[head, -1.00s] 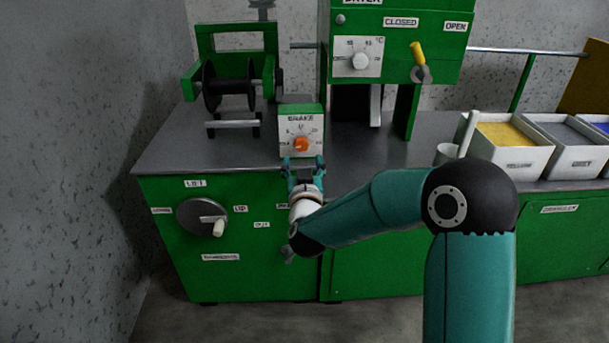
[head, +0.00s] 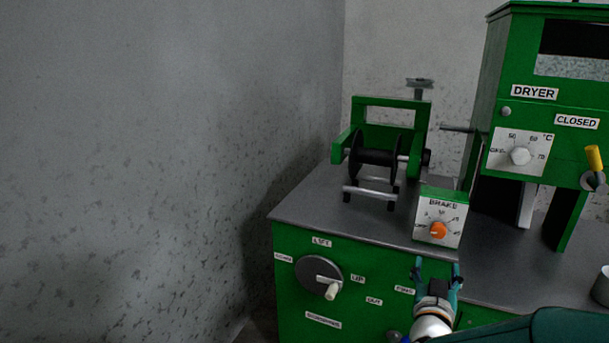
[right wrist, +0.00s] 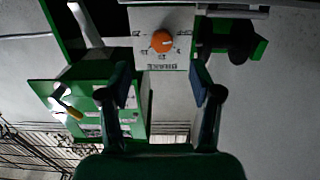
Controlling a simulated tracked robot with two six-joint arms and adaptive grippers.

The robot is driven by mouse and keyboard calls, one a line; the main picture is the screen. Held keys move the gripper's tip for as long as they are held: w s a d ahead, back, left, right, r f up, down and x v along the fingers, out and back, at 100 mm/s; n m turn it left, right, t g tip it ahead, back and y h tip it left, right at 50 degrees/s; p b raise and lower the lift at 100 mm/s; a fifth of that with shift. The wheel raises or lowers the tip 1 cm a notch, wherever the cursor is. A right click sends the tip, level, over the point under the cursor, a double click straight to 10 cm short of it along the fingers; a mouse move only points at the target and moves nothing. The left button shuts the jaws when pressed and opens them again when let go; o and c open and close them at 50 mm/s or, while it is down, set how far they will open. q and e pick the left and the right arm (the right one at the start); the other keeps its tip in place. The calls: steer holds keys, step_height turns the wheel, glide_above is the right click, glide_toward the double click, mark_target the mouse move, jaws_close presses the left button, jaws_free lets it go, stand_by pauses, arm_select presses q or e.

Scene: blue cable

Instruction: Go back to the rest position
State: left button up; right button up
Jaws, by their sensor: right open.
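My right gripper (head: 437,268) is open and empty in the head view, just below and in front of the brake box (head: 423,233). In the right wrist view its two fingers (right wrist: 162,82) stand apart with nothing between them. The orange brake knob (head: 438,230) is on the front of that box. It also shows in the right wrist view, upside down, beyond the fingertips and apart from them. My left gripper is in neither view.
A green bench with a grey top (head: 310,212) carries a cable reel (head: 374,165) and the dryer (head: 520,70). A lift crank (head: 318,276) sits on the bench front. A grey wall (head: 170,150) fills the left. The yellow dryer handle (head: 594,158) is at far right.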

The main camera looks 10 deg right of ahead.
steer(key=s+a+f+n+g+y, duration=0.1)
steer(key=s+a+f+g+y, duration=0.2)
steer(key=f, duration=0.7)
steer(key=s+a+f+n+g+y, duration=0.15)
steer(key=a+f, duration=0.25)
steer(key=f, duration=0.6)
steer(key=s+a+f+n+g+y, duration=0.1)
steer(key=s+a+f+n+y, duration=0.2)
steer(key=f, duration=0.6)
steer(key=s+a+f+g+y, duration=0.4)
steer(key=s+a+f+g, duration=0.1)
steer(key=s+a+f, duration=0.35)
steer(key=s+a+f+m+g+y, duration=0.15)
steer(key=s+a+g, duration=0.25)
steer(key=s, duration=0.6)
step_height(320, 180, up, 25)
steer(key=p, duration=2.5)
steer(key=shift+f, duration=0.2)
